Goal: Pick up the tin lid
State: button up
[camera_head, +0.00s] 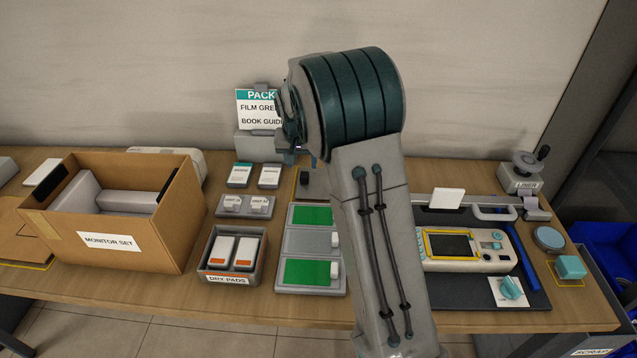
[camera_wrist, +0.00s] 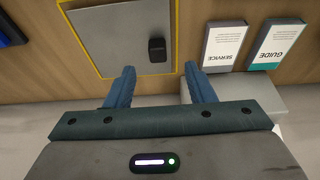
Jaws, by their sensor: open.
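A flat grey plate with a black knob (camera_wrist: 157,50), which looks like the tin lid (camera_wrist: 115,40), lies inside a yellow outline on the table in the wrist view. In the head view only part of it shows, with its black knob (camera_head: 304,177), left of my arm. My gripper (camera_wrist: 160,72) is open and empty, its two blue fingers apart. The knob appears just beyond the fingertips, between their lines. In the head view my gripper is mostly hidden behind my arm. The gap in height between fingertips and lid is hard to tell.
Service and guide booklets (camera_wrist: 224,45) lie beside the lid. A tray with green panels (camera_head: 309,242) stands in front, a dry pads box (camera_head: 218,277) and a large carton (camera_head: 160,240) to the left. A monitor device (camera_head: 465,250) lies right of my arm.

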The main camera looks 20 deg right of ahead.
aim_at(304, 174)
jog(key=shift+d+p+x, duration=0.1)
jog(key=shift+p+x, duration=0.05)
jog(key=shift+x, duration=1.65)
jog(key=shift+d+p+x, duration=0.15)
jog(key=shift+x, duration=1.6)
jog(key=shift+w+r, duration=0.1)
grip_shut()
